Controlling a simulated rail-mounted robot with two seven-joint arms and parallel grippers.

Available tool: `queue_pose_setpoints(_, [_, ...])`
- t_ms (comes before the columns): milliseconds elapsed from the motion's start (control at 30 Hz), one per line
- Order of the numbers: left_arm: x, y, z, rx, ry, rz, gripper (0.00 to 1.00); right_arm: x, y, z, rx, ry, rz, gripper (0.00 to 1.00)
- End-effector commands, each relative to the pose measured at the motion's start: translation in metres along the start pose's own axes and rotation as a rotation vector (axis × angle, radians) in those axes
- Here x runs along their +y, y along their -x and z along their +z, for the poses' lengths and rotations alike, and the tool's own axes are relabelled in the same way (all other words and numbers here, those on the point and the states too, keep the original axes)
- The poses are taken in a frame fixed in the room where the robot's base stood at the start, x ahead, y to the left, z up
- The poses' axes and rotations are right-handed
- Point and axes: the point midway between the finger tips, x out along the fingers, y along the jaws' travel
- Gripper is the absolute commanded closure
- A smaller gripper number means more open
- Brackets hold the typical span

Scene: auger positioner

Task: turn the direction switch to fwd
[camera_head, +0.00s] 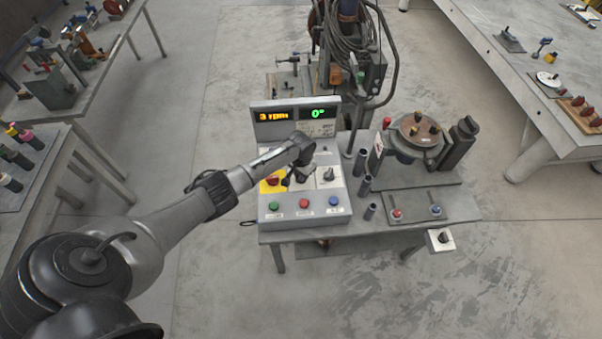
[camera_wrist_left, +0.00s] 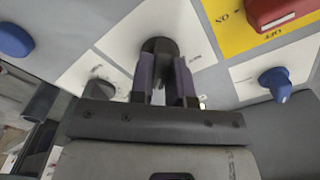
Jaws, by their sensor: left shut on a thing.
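The control box (camera_head: 264,198) stands on a small grey table, with a direction switch on its sloped face. In the left wrist view the switch is a black knob (camera_wrist_left: 160,52) on a white label plate whose lettering is too small to read. My left gripper (camera_head: 297,178) reaches over the box from the left and hides most of the switch in the head view. Its two fingers (camera_wrist_left: 166,84) are shut on the knob, one on each side. Which way the switch points cannot be told. My right gripper is not in view.
Green (camera_head: 274,206), red (camera_head: 303,204) and blue (camera_head: 333,201) buttons line the front. The displays read "3 rpm" and "0°". A round turntable (camera_head: 418,130) stands right.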

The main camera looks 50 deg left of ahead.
Motion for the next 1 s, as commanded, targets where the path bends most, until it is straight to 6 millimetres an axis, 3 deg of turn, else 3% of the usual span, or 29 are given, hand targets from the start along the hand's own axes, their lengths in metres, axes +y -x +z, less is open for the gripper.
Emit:
queue_pose_setpoints(267, [0.0,0.0,0.0,0.001,-0.003,0.0,1.0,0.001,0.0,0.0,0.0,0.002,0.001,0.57])
queue_pose_setpoints(300, [0.0,0.0,0.0,0.001,-0.003,0.0,0.8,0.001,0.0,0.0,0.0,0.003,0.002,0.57])
queue_pose_setpoints(533, [0.0,0.0,0.0,0.0,-0.002,0.0,0.58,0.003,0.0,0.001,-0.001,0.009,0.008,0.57])
queue_pose_setpoints(833, [0.0,0.003,0.0,0.0,-0.001,0.0,0.57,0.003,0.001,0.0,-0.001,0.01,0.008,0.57])
queue_pose_setpoints(1000, [-0.001,0.023,0.0,0.002,-0.001,0.0,0.57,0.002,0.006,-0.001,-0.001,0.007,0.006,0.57])
